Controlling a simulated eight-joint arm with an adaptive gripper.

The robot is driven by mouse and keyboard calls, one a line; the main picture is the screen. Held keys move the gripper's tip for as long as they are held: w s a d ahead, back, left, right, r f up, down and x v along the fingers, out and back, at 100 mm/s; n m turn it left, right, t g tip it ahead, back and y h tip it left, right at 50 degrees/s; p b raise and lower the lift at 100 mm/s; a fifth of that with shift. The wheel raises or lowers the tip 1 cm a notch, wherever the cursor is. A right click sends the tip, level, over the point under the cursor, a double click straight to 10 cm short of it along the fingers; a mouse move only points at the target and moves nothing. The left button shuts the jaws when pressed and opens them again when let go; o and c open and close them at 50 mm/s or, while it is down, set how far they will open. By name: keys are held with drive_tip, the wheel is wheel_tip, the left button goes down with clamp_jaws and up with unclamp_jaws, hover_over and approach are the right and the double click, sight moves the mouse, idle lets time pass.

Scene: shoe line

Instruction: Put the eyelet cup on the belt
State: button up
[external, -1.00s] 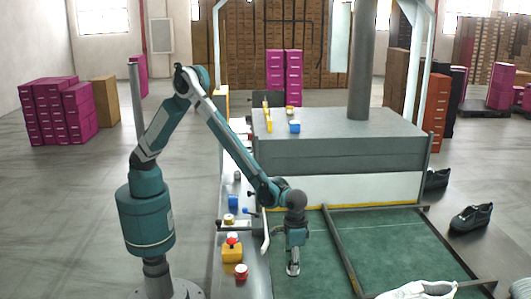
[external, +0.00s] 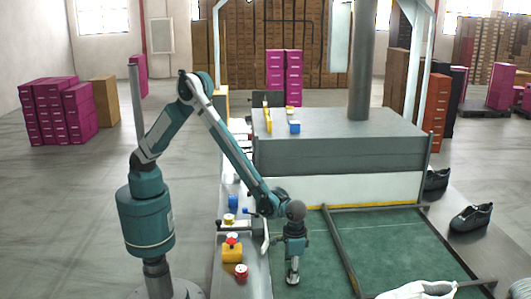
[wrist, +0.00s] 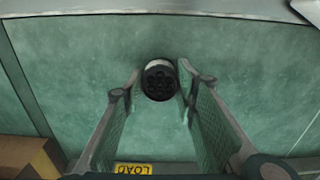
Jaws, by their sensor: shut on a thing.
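The eyelet cup (wrist: 160,82) is a small round cup with a pale rim and dark round bits inside. It sits between the two fingertips of my gripper (wrist: 160,88), which is shut on it. In the external view my gripper (external: 293,262) points down over the green belt (external: 390,245), left of a dark rail. The cup (external: 292,279) shows as a small grey shape at the fingertips. The belt also fills most of the wrist view (wrist: 75,70). Whether the cup's base touches the belt cannot be told.
A dark rail (external: 340,250) runs along the belt. A white shoe (external: 420,289) lies at the near right; dark shoes (external: 471,217) stand beyond the right edge. A yellow box with a red button (external: 232,252) stands on the left ledge. A grey machine (external: 340,150) closes the far end.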

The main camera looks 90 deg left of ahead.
drive_tip(key=shift+f, duration=0.15)
drive_tip(key=o, duration=0.9)
drive_tip(key=shift+o, duration=0.2)
wheel_tip(320, 180, up, 12)
drive_tip(key=p, duration=0.1)
drive_tip(key=shift+r, duration=0.2)
idle(0.6)
